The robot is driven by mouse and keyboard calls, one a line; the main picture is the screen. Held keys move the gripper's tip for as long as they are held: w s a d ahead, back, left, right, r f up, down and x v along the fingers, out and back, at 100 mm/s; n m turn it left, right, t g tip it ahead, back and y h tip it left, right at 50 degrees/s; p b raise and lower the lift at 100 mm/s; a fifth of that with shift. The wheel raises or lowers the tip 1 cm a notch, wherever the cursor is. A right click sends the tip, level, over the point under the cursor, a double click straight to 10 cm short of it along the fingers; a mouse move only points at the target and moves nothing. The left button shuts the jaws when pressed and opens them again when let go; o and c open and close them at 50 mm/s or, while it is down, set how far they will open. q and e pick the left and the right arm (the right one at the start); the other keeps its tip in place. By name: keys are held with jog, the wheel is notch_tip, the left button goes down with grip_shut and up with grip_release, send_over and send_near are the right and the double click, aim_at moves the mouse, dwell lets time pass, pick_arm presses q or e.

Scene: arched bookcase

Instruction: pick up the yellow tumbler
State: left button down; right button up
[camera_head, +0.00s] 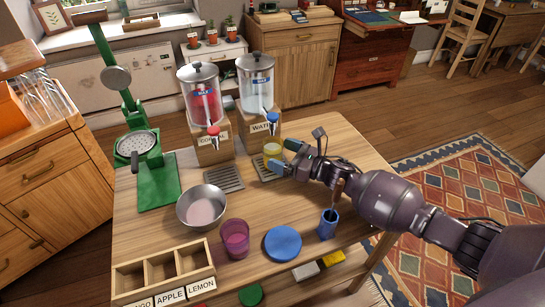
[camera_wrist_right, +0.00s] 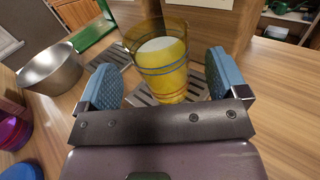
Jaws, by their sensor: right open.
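The yellow tumbler (camera_head: 272,151) stands upright on the drip grate (camera_head: 266,174) in front of the water dispenser. In the right wrist view the yellow tumbler (camera_wrist_right: 161,70) shows blue and orange bands and something pale inside. My right gripper (camera_head: 284,156) reaches in from the right at the tumbler. In the wrist view its blue-padded fingers (camera_wrist_right: 165,82) are open, one on each side of the tumbler, with a gap visible at least on the right side. My left gripper is not in view.
Two dispensers, red (camera_head: 204,105) and water (camera_head: 257,85), stand behind. A metal bowl (camera_head: 203,207), purple cup (camera_head: 235,238), blue disc (camera_head: 283,244) and blue cup (camera_head: 327,223) stand nearer. A green press (camera_head: 137,145) is at left. A divided wooden box (camera_head: 128,277) sits at the front.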

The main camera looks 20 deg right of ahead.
jog(key=shift+x, duration=1.35)
jog(key=c, duration=1.2)
